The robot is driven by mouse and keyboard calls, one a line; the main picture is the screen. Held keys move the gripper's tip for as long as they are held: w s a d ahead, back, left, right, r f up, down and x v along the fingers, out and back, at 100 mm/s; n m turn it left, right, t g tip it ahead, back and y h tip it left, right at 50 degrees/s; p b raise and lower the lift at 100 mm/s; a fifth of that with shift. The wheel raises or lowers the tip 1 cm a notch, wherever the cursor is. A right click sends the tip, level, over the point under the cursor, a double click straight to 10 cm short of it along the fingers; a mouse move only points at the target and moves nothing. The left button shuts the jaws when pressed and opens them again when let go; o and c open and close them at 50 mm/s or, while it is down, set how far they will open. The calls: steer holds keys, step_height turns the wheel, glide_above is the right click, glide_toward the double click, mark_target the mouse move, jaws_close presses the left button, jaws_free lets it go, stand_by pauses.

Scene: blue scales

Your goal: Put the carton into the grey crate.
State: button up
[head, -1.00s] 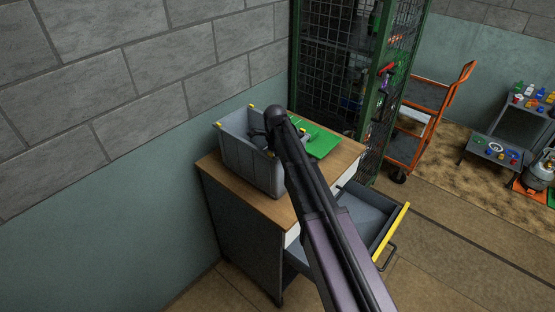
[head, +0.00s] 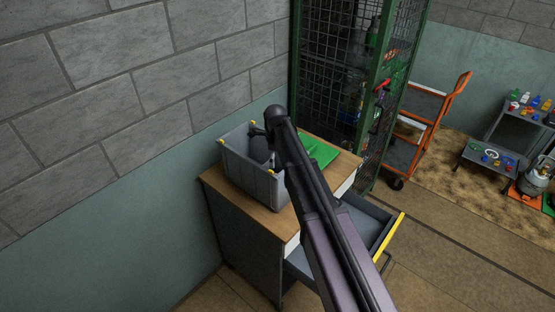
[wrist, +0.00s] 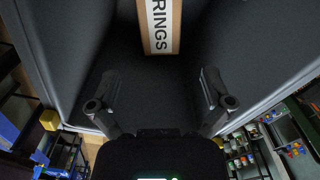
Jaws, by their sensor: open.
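The grey crate (head: 250,180), with yellow corner pieces, stands on a wooden-topped cabinet in the head view. In the wrist view, its dark walls and pale rim (wrist: 52,75) surround the carton. The carton (wrist: 160,28) is a narrow brown box with a white label reading "RINGS". It lies inside the crate and is cut off by the top of the picture. My gripper (wrist: 157,92) is open, with its two fingers spread and apart from the carton. In the head view, my gripper is over the crate, partly hidden by my arm; I cannot make out the carton there.
A green sheet (head: 320,151) lies on the cabinet top (head: 285,218) beside the crate. An open drawer (head: 373,226) with a yellow front edge juts out below. A green mesh cage (head: 340,80) stands behind, and an orange trolley (head: 412,130) is further right.

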steer(key=shift+r+p, duration=2.25)
steer(key=shift+r, duration=0.3)
steer(key=s+d+n, duration=2.1)
steer(key=s, duration=0.3)
steer(key=shift+s+d, duration=0.15)
steer(key=shift+d, duration=0.25)
